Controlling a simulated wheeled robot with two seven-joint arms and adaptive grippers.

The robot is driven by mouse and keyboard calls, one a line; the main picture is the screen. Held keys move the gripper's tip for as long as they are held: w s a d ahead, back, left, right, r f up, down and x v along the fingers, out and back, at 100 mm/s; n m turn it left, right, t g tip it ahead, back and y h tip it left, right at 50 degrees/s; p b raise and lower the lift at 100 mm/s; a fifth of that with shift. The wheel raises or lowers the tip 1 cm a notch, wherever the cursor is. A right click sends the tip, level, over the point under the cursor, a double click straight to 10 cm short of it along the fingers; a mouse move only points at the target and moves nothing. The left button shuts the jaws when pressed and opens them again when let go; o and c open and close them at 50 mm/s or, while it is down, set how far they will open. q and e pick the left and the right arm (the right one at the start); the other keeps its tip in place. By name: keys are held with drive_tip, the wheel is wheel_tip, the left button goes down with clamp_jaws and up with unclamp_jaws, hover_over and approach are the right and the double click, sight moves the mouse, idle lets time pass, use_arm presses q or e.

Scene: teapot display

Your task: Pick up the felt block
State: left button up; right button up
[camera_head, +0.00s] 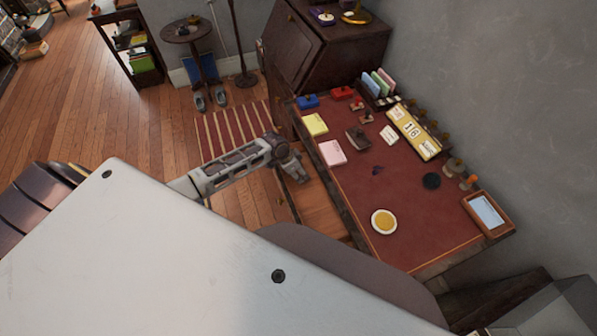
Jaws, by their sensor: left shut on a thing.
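My left gripper (298,174) reaches in from the left, over the far end of an open wooden drawer (322,209) at the desk's left side. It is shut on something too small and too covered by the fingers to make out. I cannot pick out the felt block for certain; it may be the thing in the fingers. A dark brown block-like object (357,138) lies on the red desk top (400,215), apart from the gripper. My right gripper is not in view.
A dark cabinet (335,50) stands behind. The desk's front middle is mostly clear.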

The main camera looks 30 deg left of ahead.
use_arm(q)
wheel_tip(320, 180, up, 18)
drive_tip(key=shift+f+p, duration=0.2)
drive_tip(key=shift+p, duration=0.25)
idle(0.4)
drive_tip(key=o, duration=0.5)
drive_tip(key=c, duration=0.4)
drive_tip(key=shift+o, duration=0.2)
drive_tip(key=shift+r, duration=0.1)
